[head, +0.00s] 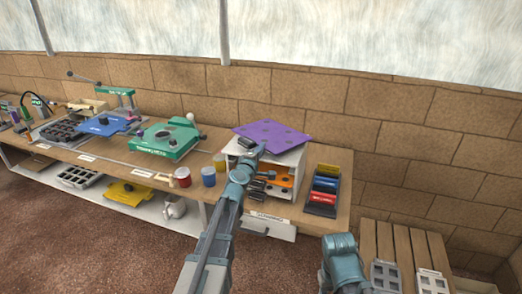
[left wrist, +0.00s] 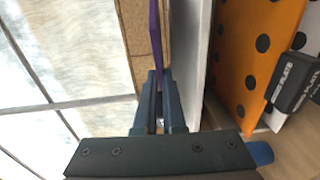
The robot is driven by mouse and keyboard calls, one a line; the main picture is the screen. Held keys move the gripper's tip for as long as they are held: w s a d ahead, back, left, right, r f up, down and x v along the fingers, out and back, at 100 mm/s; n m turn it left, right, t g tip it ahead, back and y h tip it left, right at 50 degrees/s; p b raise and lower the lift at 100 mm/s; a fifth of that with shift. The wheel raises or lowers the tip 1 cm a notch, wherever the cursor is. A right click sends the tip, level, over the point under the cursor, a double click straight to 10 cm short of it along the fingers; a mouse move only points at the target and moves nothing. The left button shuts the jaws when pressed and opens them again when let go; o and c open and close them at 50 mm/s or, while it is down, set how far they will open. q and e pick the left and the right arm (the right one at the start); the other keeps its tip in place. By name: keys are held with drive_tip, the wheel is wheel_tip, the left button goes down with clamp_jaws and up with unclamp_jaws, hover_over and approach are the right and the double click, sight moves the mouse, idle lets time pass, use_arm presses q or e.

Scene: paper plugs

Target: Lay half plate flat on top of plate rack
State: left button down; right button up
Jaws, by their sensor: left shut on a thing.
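The purple half plate (head: 270,134) with dark spots is over the white plate rack (head: 293,160), roughly level. My left gripper (head: 249,149) is shut on its near left edge. In the left wrist view the half plate (left wrist: 155,38) shows edge-on between the fingers (left wrist: 160,85). A narrow gap shows between it and the rack's white top (left wrist: 193,50), so the plate looks slightly above it. An orange plate with holes (left wrist: 249,60) and a black labelled handle is inside the rack. The contact point at the fingertips is partly hidden.
A black holder (head: 322,207) with coloured items stands right of the rack. Red (head: 183,178) and blue (head: 208,177) jars and a green press (head: 163,143) stand to the left. A slatted wooden table (head: 405,243) is at the lower right. A brick wall is behind.

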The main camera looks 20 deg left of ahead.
use_arm(q)
drive_tip(key=shift+f+b, duration=0.45)
drive_tip(key=shift+f, duration=0.4)
use_arm(e)
drive_tip(key=shift+f, duration=0.85)
use_arm(q)
drive_tip(key=shift+f, duration=0.2)
use_arm(e)
drive_tip(key=shift+f, duration=0.2)
use_arm(q)
drive_tip(key=c, duration=0.9)
unclamp_jaws()
drive_tip(key=shift+c, duration=0.2)
drive_tip(key=shift+s, duration=0.15)
